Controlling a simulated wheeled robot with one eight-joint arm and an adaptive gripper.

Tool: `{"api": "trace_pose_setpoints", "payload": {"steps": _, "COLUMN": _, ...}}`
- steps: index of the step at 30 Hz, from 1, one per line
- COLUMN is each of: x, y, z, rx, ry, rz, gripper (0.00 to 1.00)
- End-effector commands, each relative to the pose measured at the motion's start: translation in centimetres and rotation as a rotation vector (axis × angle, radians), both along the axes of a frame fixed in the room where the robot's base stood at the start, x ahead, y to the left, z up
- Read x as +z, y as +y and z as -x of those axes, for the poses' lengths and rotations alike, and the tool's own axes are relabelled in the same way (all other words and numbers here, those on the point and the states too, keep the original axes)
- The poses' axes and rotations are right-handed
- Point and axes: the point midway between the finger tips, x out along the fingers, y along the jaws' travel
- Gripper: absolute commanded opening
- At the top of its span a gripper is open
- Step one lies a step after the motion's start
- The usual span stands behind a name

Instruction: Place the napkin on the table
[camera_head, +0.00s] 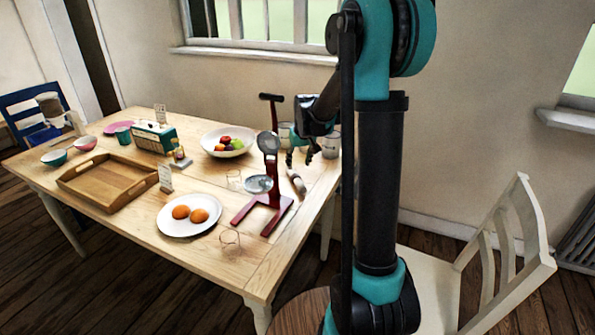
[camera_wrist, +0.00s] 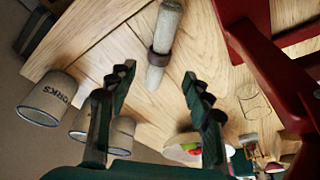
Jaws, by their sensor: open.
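A rolled grey-beige napkin with a dark ring around its middle lies on the wooden table (camera_head: 130,228). The napkin (camera_head: 297,182) is near the table's right edge in the head view. In the wrist view, the napkin (camera_wrist: 167,30) lies lengthwise at upper centre, beyond and between my fingertips. My gripper (camera_head: 304,157) hangs above the table close to the napkin in the head view.
A red stand (camera_head: 262,205) stands close to the napkin, left of it. Mugs (camera_head: 331,146) stand behind my gripper. A fruit bowl (camera_head: 228,147), a plate with two orange fruits (camera_head: 189,229), glasses and a wooden tray (camera_head: 108,190) occupy the table. A white chair (camera_head: 500,245) stands at right.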

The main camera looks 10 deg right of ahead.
Motion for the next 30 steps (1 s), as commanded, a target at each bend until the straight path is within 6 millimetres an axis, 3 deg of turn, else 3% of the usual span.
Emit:
{"api": "trace_pose_setpoints", "payload": {"steps": 4, "x": 2.0, "y": -0.1, "z": 0.6, "rx": 0.000, "ry": 0.000, "rz": 0.000, "gripper": 0.51}}
{"api": "trace_pose_setpoints", "payload": {"steps": 10, "x": 3.2, "y": -0.3, "z": 1.4, "rx": -0.003, "ry": -0.001, "rz": 0.000, "gripper": 0.51}}
{"api": "trace_pose_setpoints", "payload": {"steps": 14, "x": 3.1, "y": -0.8, "z": 4.4, "rx": -0.021, "ry": -0.006, "rz": 0.000, "gripper": 0.51}}
{"api": "trace_pose_setpoints", "payload": {"steps": 17, "x": 2.6, "y": -1.4, "z": 8.6, "rx": -0.048, "ry": -0.016, "rz": -0.001, "gripper": 0.51}}
{"api": "trace_pose_setpoints", "payload": {"steps": 24, "x": -0.5, "y": -2.8, "z": 20.7, "rx": -0.123, "ry": -0.042, "rz": -0.006, "gripper": 0.51}}
{"api": "trace_pose_setpoints", "payload": {"steps": 30, "x": -3.8, "y": -3.6, "z": 28.6, "rx": -0.176, "ry": -0.060, "rz": -0.009, "gripper": 0.51}}
